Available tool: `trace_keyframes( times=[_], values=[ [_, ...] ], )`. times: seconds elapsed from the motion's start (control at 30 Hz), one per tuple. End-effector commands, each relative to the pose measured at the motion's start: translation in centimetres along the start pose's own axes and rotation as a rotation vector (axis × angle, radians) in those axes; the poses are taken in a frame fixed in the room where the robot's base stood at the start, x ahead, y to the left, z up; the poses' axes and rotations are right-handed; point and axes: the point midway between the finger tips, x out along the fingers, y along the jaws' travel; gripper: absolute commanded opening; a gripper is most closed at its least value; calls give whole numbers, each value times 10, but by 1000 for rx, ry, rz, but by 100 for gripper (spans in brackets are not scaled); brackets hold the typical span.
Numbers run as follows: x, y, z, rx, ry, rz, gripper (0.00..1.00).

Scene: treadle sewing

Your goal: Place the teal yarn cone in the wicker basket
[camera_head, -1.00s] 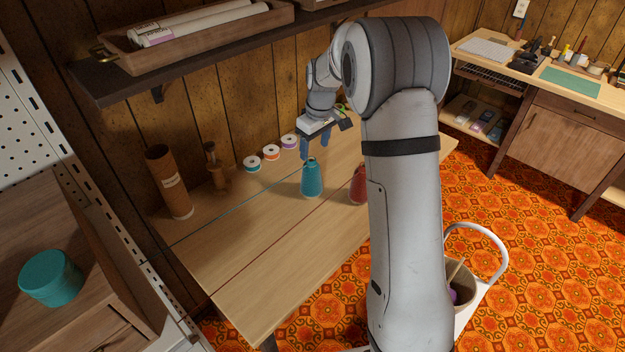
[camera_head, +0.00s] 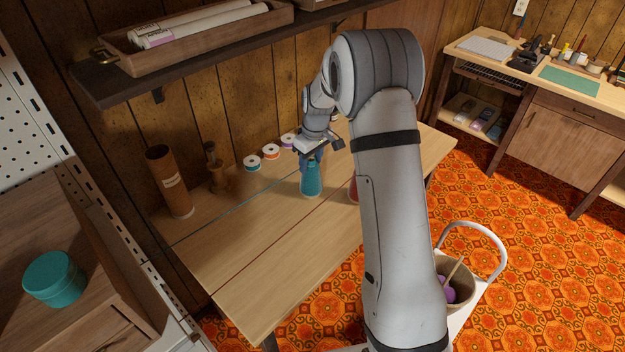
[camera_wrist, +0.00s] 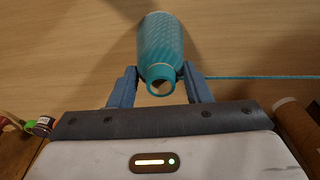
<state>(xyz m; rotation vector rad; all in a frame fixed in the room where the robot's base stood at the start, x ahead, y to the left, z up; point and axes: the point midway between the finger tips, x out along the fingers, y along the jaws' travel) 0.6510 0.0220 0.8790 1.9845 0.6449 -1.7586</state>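The teal yarn cone (camera_head: 311,183) stands upright on the wooden table (camera_head: 262,262). My gripper (camera_head: 313,160) is above it, with the fingers lowered around its upper part. In the wrist view the cone (camera_wrist: 161,45) lies between my two fingers (camera_wrist: 160,80), one on each side. The fingers are apart, with small gaps beside the cone's neck; no grip shows. A round tan basket (camera_head: 462,296), seemingly the wicker basket, is low at the right, partly hidden by my arm. A purple ball (camera_head: 448,294) and a stick show in it.
A red cone (camera_head: 353,190) stands right of the teal one, mostly behind my arm. Several thread spools (camera_head: 271,152), a wooden stand (camera_head: 216,172) and a brown tube (camera_head: 169,182) line the back. A shelf (camera_head: 240,46) overhangs the table. The table's front left is clear.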

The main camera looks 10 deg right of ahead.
Motion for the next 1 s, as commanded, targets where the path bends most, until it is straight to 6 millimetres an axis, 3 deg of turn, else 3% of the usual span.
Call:
trace_keyframes(
  times=[0.53,0.77,1.0],
  values=[
    [0,0,0,0,0,0,0],
    [-6,0,-2,-1,3,2,0],
    [-48,0,-7,-2,4,3,0]
  ],
)
